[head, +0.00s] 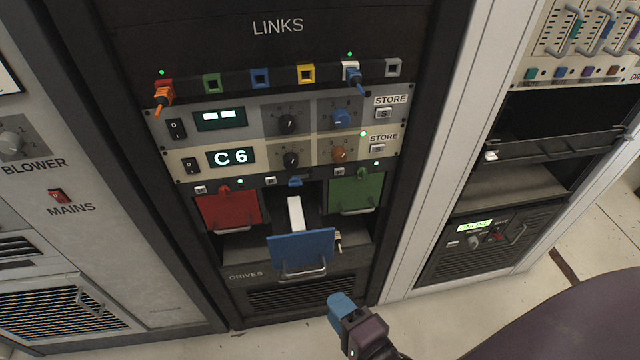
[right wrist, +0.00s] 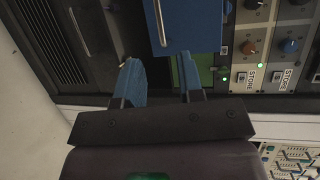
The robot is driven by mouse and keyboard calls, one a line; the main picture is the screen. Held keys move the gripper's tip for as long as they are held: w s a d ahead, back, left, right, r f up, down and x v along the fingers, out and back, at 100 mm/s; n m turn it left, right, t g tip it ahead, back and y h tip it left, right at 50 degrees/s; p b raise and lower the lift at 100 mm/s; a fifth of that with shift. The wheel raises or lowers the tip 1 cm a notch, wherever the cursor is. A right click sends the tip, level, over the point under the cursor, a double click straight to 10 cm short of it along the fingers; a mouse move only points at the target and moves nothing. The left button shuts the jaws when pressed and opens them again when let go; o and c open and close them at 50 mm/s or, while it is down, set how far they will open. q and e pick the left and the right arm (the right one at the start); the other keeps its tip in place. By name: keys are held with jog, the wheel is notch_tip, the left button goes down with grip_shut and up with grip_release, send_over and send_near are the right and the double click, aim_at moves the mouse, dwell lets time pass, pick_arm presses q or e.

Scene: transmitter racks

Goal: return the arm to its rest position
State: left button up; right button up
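My right gripper (head: 341,303) shows at the bottom of the head view, below and in front of the blue drive drawer (head: 302,247). In the right wrist view its two blue fingers (right wrist: 158,72) stand apart with nothing between them, so it is open and empty. The blue drawer (right wrist: 190,25) lies just beyond the fingertips in that view. It is pulled out of the rack, with a white piece (head: 296,213) behind its front. My left gripper is not in view.
The red drawer (head: 229,208) and green drawer (head: 356,192) flank the blue one. Above them are knob panels (head: 290,122) and a row of link sockets (head: 260,77). A neighbouring rack (head: 500,240) stands right. Pale floor (head: 440,318) is open in front.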

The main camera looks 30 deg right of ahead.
pick_arm(q)
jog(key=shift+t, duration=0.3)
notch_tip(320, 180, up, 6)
jog(key=p, duration=0.6)
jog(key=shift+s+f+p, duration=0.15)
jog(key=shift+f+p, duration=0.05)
jog(key=shift+p, duration=0.2)
pick_arm(e)
jog(key=s+d+n+g+h, duration=0.2)
jog(key=s+d+n, duration=0.6)
jog(key=n, duration=1)
jog(key=d+g, duration=0.2)
jog(key=d, duration=0.1)
jog(key=shift+n+g, duration=0.4)
jog(key=shift+r, duration=0.1)
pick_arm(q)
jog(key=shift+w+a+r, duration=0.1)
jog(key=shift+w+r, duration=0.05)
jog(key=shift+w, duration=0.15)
